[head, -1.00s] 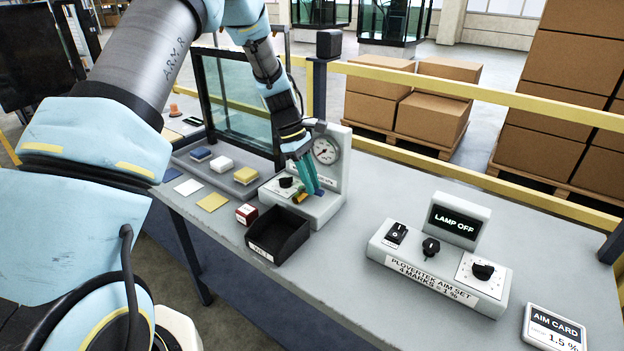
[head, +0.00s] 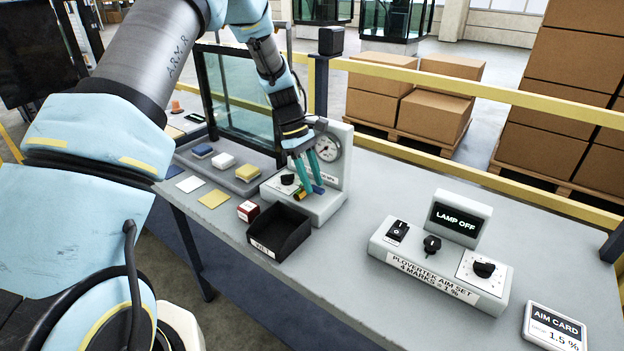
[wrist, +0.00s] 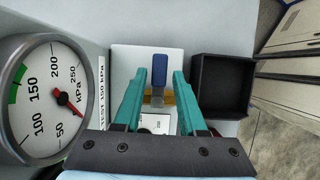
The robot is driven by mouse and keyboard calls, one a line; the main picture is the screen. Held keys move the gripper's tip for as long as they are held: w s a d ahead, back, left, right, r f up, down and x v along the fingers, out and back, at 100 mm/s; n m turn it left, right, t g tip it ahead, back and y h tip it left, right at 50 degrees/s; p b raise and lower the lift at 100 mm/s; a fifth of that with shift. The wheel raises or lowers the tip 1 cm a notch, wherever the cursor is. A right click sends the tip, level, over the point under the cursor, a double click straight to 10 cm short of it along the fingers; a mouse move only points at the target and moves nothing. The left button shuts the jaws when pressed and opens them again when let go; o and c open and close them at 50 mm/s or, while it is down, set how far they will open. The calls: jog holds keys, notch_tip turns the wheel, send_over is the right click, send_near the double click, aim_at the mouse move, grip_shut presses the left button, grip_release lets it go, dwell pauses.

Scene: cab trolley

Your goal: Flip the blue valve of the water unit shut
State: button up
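The water unit (head: 328,208) is a light grey block with an upright back plate carrying a round gauge (head: 326,147), a black knob (head: 288,179) and a brass pipe piece (head: 301,196). Its blue valve handle (head: 318,189) is partly hidden by my fingers in the head view. In the wrist view, the blue handle (wrist: 160,72) lies between the two teal fingertips, over the brass piece. My gripper (head: 309,186) is open around it, with small gaps visible on both sides. The gauge also fills the left of the wrist view (wrist: 42,95); its red needle points below 50 kPa.
A black open bin (head: 280,232) and a red-and-white box (head: 248,211) stand in front of the unit. Coloured blocks on a tray (head: 228,180) lie left. An aim set (head: 440,262) reading LAMP OFF and an aim card (head: 553,327) stand right. A glass panel (head: 243,107) rises behind.

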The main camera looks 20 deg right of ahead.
jog(key=shift+o, duration=0.9)
jog(key=b+v, duration=0.3)
jog(key=v, duration=0.7)
jog(key=shift+w+r, duration=0.15)
jog(key=shift+r, duration=0.25)
jog(key=s+a+m+t, duration=0.1)
jog(key=a+m+t, duration=0.15)
jog(key=a, duration=1.45)
jog(key=s+a+m+t+y, duration=0.1)
jog(key=s+a+m, duration=0.1)
jog(key=s+a, duration=0.3)
jog(key=s+a+f+m+t+y, duration=0.1)
jog(key=s+a+m+t, duration=0.1)
jog(key=s+a, duration=0.4)
jog(key=a, duration=0.5)
jog(key=shift+s+f, duration=0.25)
jog(key=shift+s, duration=0.1)
